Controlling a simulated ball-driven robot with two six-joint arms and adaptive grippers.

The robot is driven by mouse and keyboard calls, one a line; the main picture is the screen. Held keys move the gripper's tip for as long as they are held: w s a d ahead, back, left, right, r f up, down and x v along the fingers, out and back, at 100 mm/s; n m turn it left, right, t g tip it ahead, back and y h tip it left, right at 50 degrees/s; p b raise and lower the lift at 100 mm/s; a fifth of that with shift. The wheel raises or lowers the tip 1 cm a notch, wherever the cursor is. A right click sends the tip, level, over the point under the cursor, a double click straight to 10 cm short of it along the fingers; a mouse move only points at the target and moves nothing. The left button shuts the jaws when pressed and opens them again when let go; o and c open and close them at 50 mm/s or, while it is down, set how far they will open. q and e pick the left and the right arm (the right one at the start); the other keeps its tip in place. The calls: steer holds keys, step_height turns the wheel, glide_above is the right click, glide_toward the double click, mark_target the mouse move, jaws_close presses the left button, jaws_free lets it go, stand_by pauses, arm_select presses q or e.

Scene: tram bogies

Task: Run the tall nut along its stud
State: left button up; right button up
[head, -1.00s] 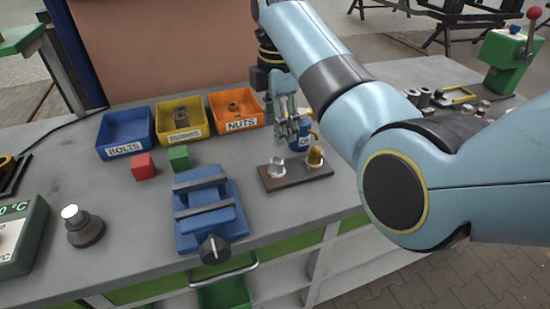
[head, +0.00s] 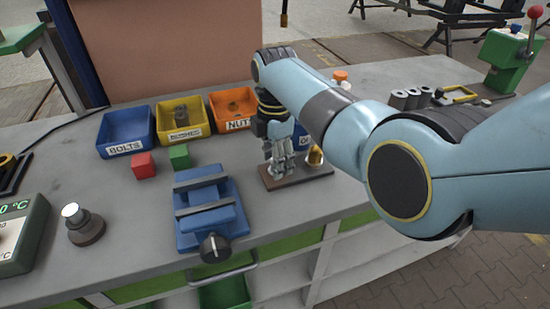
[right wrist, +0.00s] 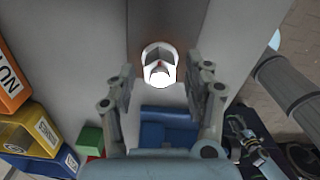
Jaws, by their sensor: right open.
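A silver nut (right wrist: 159,65) stands between the fingers of my right gripper in the right wrist view, with a gap on both sides. My right gripper (head: 281,174) is open and points down over the left part of a dark plate (head: 296,181). In the head view the fingers hide the silver nut. A brass-coloured nut (head: 315,157) stands on the right part of the plate, just beside the gripper. I cannot tell from these views how far along its stud either nut sits. My left gripper does not show clearly in any view.
Blue (head: 126,133), yellow (head: 183,122) and orange (head: 233,108) bins stand behind. A red cube (head: 143,164), a green cube (head: 180,157) and a blue vise (head: 209,212) are to the left. Dark rollers (head: 412,99) lie at the back right. Clear bench lies before the plate.

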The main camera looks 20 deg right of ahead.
jaws_close()
steer(key=shift+m, duration=0.3)
